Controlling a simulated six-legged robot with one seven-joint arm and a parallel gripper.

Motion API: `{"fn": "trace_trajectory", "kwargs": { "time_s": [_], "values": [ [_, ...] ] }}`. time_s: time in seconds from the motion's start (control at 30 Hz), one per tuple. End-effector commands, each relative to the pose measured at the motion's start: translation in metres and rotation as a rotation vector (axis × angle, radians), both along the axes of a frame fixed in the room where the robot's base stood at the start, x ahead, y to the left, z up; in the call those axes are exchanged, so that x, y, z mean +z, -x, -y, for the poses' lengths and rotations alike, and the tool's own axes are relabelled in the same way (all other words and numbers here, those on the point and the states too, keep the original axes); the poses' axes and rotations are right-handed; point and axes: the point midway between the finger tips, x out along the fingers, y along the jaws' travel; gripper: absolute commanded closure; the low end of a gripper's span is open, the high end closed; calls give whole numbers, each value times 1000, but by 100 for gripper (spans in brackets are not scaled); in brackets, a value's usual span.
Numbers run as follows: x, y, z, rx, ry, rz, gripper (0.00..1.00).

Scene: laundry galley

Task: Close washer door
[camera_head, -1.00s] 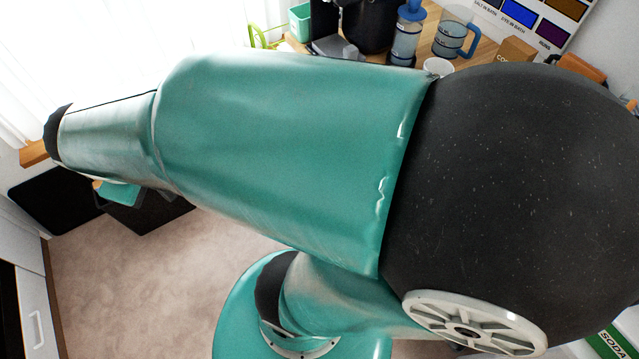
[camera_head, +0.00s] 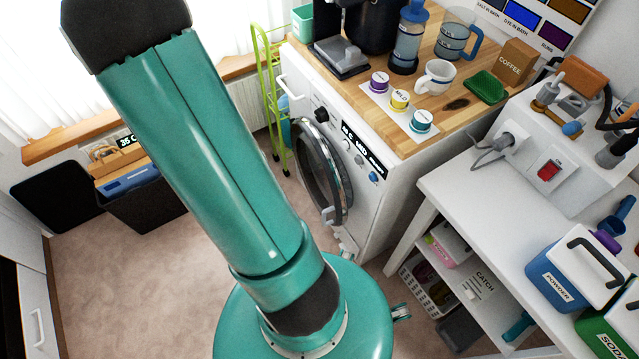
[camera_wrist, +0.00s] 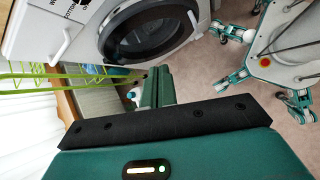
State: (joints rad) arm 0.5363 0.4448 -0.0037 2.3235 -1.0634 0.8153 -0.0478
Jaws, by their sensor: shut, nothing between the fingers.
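The white washer (camera_head: 380,205) stands under the wooden counter in the head view. Its round door (camera_head: 322,172) has a dark rim and glass and is seen at a steep angle. The rim seems close to the washer front, but I cannot tell how far open it is. The door also shows at the top of the wrist view (camera_wrist: 150,30), beyond my gripper. My gripper (camera_wrist: 158,80) has its teal fingers together, empty, pointing toward the washer side, apart from the door in the picture. The gripper is not visible in the head view.
A green rack (camera_head: 268,95) stands left of the washer. A white table (camera_head: 480,190) with a shelf is at right. A dark bin (camera_head: 145,200) sits by the window. Carpet between is clear.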

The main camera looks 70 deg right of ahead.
Motion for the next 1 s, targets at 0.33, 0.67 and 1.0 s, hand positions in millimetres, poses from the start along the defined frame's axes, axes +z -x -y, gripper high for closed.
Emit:
{"fn": "trace_trajectory", "kwargs": {
  "time_s": [0.33, 0.67, 1.0],
  "values": [
    [-93, 58, 32, 125, -104, -229, 100],
    [-129, 82, 38, 182, -155, -293, 100],
    [-167, 111, 63, 178, -158, -295, 100]
  ]
}}
